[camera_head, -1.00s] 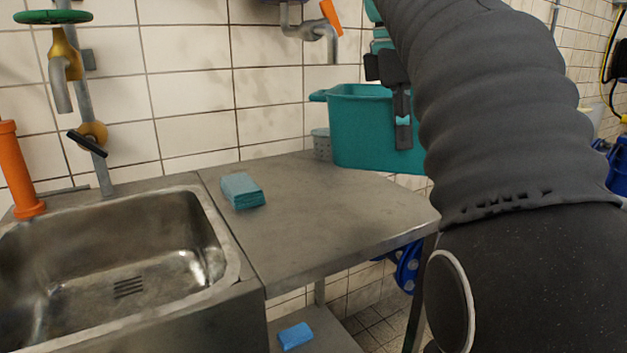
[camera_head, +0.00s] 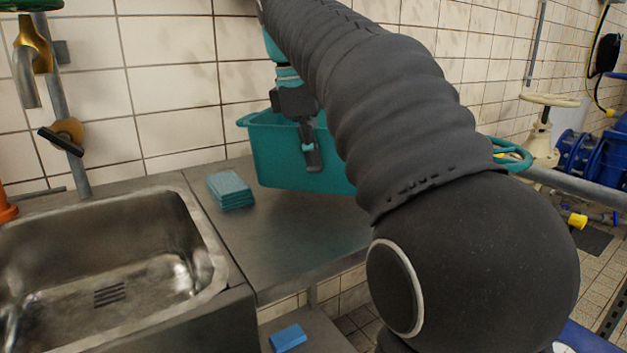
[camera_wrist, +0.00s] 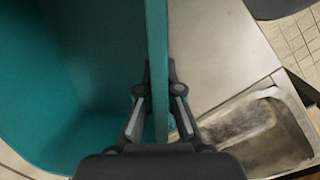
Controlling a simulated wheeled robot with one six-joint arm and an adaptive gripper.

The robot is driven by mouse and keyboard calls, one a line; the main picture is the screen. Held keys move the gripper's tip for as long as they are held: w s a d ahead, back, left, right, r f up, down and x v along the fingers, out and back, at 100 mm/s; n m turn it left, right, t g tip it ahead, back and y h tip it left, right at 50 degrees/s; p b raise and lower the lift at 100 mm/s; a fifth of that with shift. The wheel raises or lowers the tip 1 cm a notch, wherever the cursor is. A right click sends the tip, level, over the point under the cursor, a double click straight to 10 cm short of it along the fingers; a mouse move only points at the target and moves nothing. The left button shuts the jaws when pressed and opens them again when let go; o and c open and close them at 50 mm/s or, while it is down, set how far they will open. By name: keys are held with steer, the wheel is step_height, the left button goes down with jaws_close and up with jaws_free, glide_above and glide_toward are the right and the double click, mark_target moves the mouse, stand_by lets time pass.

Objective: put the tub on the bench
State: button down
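The teal tub (camera_head: 275,165) is at the back of the steel bench (camera_head: 285,240) in the head view, over its top. Whether its base touches the bench is hard to tell. My gripper (camera_head: 312,160) is at the tub's near wall. In the wrist view, my gripper (camera_wrist: 157,100) has one finger on each side of the tub's wall (camera_wrist: 157,60), shut on it, with the tub's inside at the left. My arm hides the right part of the tub and of the bench.
A stack of teal cloths (camera_head: 230,190) lies on the bench just left of the tub. A steel sink (camera_head: 110,260) is at the left. A blue cloth (camera_head: 288,338) lies on the lower shelf. The tiled wall (camera_head: 180,90) stands close behind.

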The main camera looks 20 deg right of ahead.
steer(key=shift+f+b, duration=0.55)
steer(key=shift+f, duration=1.4)
steer(key=shift+f, duration=0.15)
steer(key=c, duration=1.3)
jaws_free()
steer(key=shift+a+r+p, duration=0.25)
steer(key=shift+r+p, duration=0.15)
steer(key=shift+r, duration=0.85)
steer(key=shift+a+r+p, duration=0.25)
steer(key=shift+r+p, duration=0.1)
steer(key=shift+r, duration=0.95)
steer(key=shift+a+r+p, duration=0.25)
steer(key=shift+r+p, duration=0.15)
steer(key=shift+r, duration=0.85)
